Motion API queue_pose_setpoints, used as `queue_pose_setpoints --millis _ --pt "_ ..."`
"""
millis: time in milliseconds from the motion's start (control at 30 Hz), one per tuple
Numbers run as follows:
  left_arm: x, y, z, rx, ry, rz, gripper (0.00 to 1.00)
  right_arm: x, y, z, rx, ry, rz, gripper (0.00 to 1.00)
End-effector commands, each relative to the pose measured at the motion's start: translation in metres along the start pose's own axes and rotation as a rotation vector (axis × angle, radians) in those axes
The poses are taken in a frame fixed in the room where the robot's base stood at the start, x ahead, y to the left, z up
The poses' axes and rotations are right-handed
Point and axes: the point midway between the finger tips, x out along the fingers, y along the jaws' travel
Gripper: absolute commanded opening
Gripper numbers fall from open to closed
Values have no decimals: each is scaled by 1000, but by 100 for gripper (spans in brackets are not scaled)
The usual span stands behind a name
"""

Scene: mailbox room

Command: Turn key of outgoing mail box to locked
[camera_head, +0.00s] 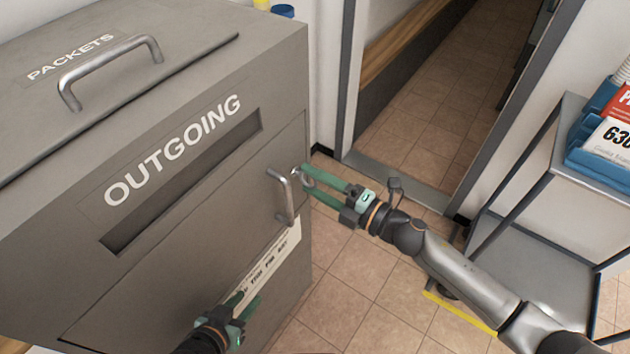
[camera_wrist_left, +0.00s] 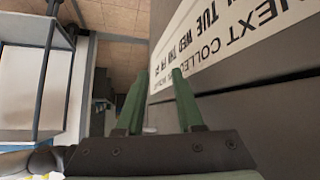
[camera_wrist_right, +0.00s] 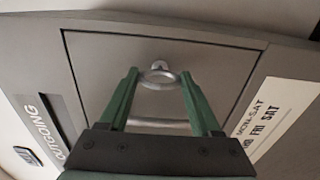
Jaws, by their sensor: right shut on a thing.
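The grey outgoing mail box (camera_head: 75,205) fills the left of the head view, with its front door shut. The key (camera_wrist_right: 158,76), with a round metal bow, sits in the lock near the door's edge, beside the metal door handle (camera_head: 282,198). My right gripper (camera_head: 308,180) is at the lock and shut on the key; the bow shows between its fingertips in the right wrist view. The lock's markings cannot be made out. My left gripper (camera_head: 249,297) is open and empty, low in front of the box near the collection label (camera_head: 268,262).
A metal shelf rack (camera_head: 535,240) with blue trays stands at the right. A doorway (camera_head: 430,100) opens at the back. A packets handle (camera_head: 110,65) is on the box top.

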Motion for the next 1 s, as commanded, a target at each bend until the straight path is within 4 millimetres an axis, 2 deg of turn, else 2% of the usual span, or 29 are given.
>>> queue_pose_setpoints --millis 367,400,633,867,1000 --pt "0 0 0 -1 0 -1 36 0 0 -1 -10 3 0 9" --pt "0 0 0 -1 0 -1 36 0 0 -1 -10 3 0 69" --pt "0 0 0 -1 0 -1 36 0 0 -1 -7 1 0 95" --pt "0 0 0 -1 0 -1 36 0 0 0 -6 1 0 95" --pt "-1 0 0 -1 0 -1 36 -9 -1 0 -4 0 -2 95"
